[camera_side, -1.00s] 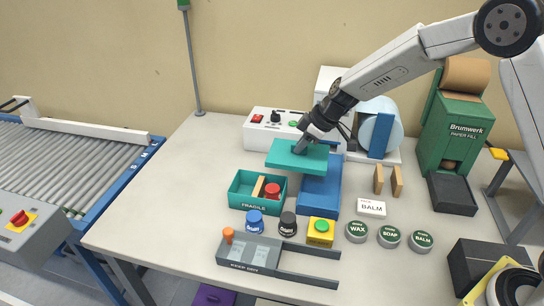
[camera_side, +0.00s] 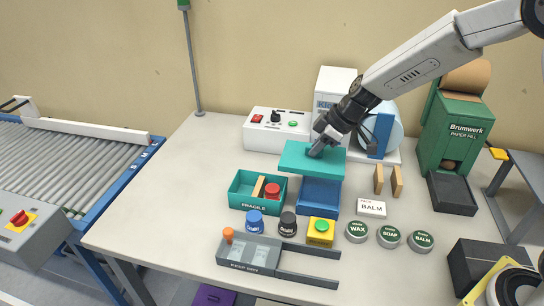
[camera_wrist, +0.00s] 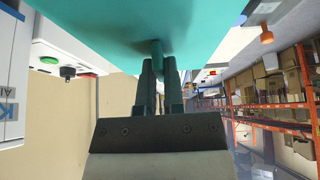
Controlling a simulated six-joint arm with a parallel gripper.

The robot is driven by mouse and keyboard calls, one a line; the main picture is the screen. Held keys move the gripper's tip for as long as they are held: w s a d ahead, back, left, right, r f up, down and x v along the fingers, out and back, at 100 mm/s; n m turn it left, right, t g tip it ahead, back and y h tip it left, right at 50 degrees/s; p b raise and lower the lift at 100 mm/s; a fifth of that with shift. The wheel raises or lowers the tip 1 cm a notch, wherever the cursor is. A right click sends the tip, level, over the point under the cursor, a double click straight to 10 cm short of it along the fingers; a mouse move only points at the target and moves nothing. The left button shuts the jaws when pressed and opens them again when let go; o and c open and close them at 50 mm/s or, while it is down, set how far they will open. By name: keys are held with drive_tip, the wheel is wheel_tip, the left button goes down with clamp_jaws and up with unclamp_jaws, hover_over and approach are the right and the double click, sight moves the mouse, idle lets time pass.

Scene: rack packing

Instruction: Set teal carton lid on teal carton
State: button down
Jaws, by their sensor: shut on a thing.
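The teal carton lid (camera_side: 312,160) is held level in the air by my gripper (camera_side: 316,151), which is shut on its grip on top. In the wrist view the lid (camera_wrist: 150,22) fills the upper part, with my gripper's fingers (camera_wrist: 158,80) closed on a small teal knob. The lid hangs over the back part of the blue tray. The teal carton (camera_side: 258,206), marked FRAGILE, stands open on the table to the front left of the lid. It holds a red-lidded jar (camera_side: 272,190) and a tan block (camera_side: 258,186).
The blue tray (camera_side: 319,199) is right of the carton. A blue jar (camera_side: 254,221), a black jar (camera_side: 288,222) and a yellow box (camera_side: 321,232) stand in front. The white control box (camera_side: 270,130) is behind. The table's left side is clear.

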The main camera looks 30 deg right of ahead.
drive_tip(key=s+a+r, duration=0.5)
drive_tip(key=s+a, duration=0.1)
drive_tip(key=a, duration=0.2)
drive_tip(key=shift+s+a+r, duration=0.25)
drive_tip(key=shift+s+r, duration=0.05)
drive_tip(key=shift+s, duration=0.1)
drive_tip(key=shift+w, duration=0.1)
drive_tip(key=w+a+f, duration=0.3)
drive_tip(key=w+f, duration=0.6)
drive_tip(key=w, duration=0.3)
drive_tip(key=shift+w+a+f, duration=0.15)
drive_tip(key=shift+w+a, duration=0.05)
drive_tip(key=shift+w, duration=0.2)
drive_tip(key=shift+w+a+f, duration=0.1)
drive_tip(key=shift+w+f, duration=0.2)
drive_tip(key=shift+f, duration=1.55)
